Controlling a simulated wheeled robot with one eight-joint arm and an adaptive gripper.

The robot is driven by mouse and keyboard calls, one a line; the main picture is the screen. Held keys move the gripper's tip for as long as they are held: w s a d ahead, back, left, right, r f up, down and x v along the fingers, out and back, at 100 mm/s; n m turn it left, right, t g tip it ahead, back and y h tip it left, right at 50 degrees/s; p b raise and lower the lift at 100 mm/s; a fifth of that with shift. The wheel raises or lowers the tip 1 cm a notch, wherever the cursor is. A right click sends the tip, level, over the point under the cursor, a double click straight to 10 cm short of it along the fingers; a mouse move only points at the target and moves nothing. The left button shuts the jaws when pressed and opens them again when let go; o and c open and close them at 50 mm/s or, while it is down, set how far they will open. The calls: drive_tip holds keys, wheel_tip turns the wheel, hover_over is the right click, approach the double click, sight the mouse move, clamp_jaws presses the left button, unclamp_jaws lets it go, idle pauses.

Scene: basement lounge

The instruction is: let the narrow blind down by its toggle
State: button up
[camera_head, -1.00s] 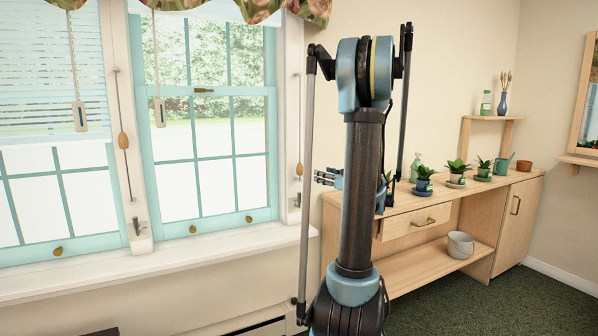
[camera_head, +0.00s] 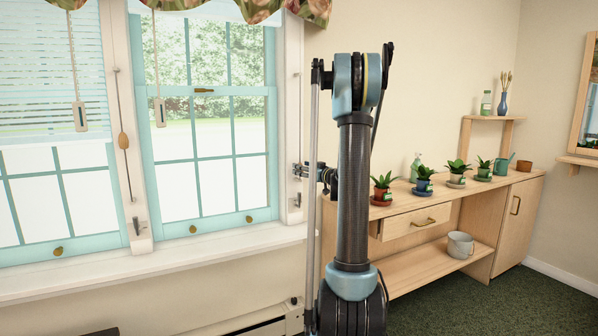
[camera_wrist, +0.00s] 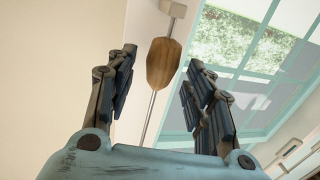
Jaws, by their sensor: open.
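The narrower window on the right has a blind (camera_head: 212,12) gathered up at its top, partly behind the valance. A brown wooden toggle (camera_wrist: 165,62) hangs on a thin straight cord by the window frame in the wrist view. My gripper (camera_head: 300,171) is at the right side of this window frame in the head view and covers that toggle there. In the wrist view my gripper (camera_wrist: 162,66) is open, with a finger on each side of the toggle and gaps visible. Another wooden toggle (camera_head: 123,140) hangs on the post between the windows.
The left window's blind (camera_head: 50,70) is partly down. Tagged pull cords (camera_head: 159,112) hang before both windows. Right of my arm, a wooden sideboard (camera_head: 400,213) holds several potted plants. A windowsill (camera_head: 170,258) runs below the windows.

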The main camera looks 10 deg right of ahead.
drive_tip(key=shift+x, duration=1.2)
drive_tip(key=shift+c, duration=0.3)
clamp_jaws()
drive_tip(key=shift+a, duration=0.1)
wheel_tip(320, 180, up, 35)
drive_tip(key=shift+w+r, duration=0.1)
drive_tip(key=shift+r, duration=0.15)
